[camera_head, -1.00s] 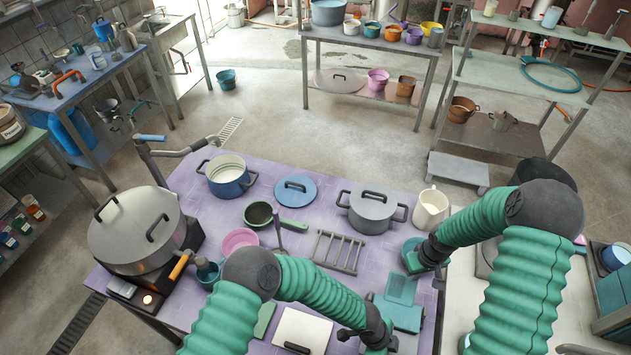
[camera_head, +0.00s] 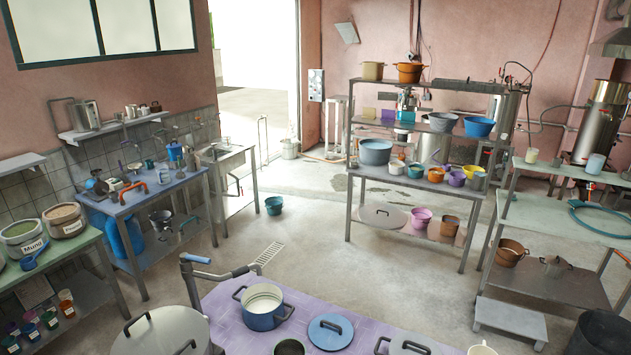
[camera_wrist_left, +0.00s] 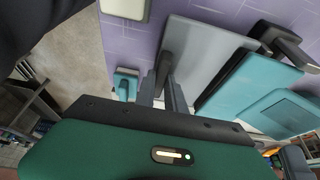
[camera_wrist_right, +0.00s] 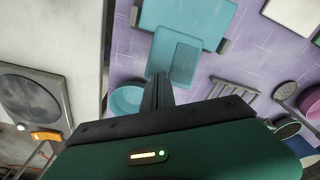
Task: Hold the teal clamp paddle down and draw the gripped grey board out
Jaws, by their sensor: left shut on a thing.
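In the left wrist view, my left gripper (camera_wrist_left: 163,92) is shut on the dark edge or grip of the grey board (camera_wrist_left: 208,48). The board lies beside the teal clamp body (camera_wrist_left: 240,88); I cannot tell how much of it is still inside. The teal clamp paddle (camera_wrist_left: 288,108) shows at the right of that view. In the right wrist view, the paddle (camera_wrist_right: 178,58) projects from the teal body (camera_wrist_right: 190,14). My right gripper (camera_wrist_right: 157,90) is shut and empty, close to the paddle's near end; contact is unclear. Neither gripper shows in the head view.

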